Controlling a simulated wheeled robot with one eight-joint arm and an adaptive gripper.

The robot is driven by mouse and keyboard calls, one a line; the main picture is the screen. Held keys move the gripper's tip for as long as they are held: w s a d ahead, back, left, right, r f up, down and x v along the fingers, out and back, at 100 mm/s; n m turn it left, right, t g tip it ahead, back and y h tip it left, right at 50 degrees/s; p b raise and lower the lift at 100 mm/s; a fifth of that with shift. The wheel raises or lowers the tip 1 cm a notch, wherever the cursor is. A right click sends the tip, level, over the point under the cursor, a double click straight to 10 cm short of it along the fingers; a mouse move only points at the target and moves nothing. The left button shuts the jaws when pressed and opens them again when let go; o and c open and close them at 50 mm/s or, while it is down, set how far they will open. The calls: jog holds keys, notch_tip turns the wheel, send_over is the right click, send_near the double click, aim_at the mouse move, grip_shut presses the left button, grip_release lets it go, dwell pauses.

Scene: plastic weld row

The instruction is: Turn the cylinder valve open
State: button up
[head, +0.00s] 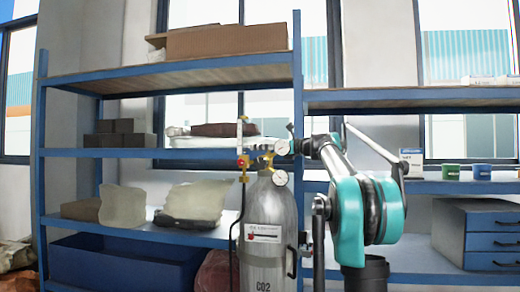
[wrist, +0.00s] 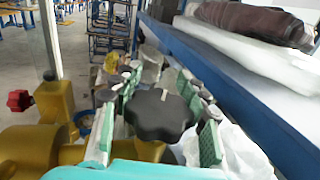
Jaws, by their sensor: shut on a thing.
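The grey CO2 cylinder (head: 268,225) stands upright in front of the shelving in the head view, with a brass valve (head: 264,162) and gauges on top. In the wrist view, the black lobed valve knob (wrist: 158,114) with a small pale mark sits between the green-padded fingers of my gripper (wrist: 160,90). The gripper is shut on the knob, one finger on each side. In the head view, my gripper (head: 298,143) reaches the cylinder top from the right; the knob and fingertips are hard to make out there.
A gauge (head: 282,147) sits close by my gripper, with another gauge (head: 279,177) below it. A red knob (wrist: 19,100) on brass fittings (wrist: 55,103) is at the left. Blue shelving (head: 220,153) with wrapped goods runs close behind the cylinder.

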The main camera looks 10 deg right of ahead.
jog(key=shift+c, duration=1)
jog(key=shift+c, duration=0.3)
jog(key=shift+g, duration=0.3)
jog(key=n+g+y, duration=0.1)
jog(key=n+g, duration=0.1)
jog(key=s+n+g+y, duration=0.1)
jog(key=g, duration=0.1)
jog(key=shift+a+n+g, duration=0.2)
jog(key=shift+n+g, duration=0.2)
jog(key=shift+s+a+n+g+y, duration=0.1)
jog(key=shift+s+n+g+y, duration=0.1)
jog(key=shift+n+g, duration=0.6)
jog(key=shift+s+d+n+g+y, duration=0.15)
jog(key=shift+s+n+g, duration=0.2)
jog(key=shift+g, duration=0.7)
jog(key=shift+s+a+n+g+y, duration=0.1)
jog(key=shift+a+n+g+y, duration=0.05)
jog(key=shift+n+g, duration=0.65)
jog(key=shift+s+g, duration=0.15)
jog(key=shift+g, duration=0.5)
jog(key=o, duration=1.4)
jog(key=shift+c, duration=0.2)
jog(key=shift+m+t, duration=0.35)
jog(key=shift+t, duration=0.45)
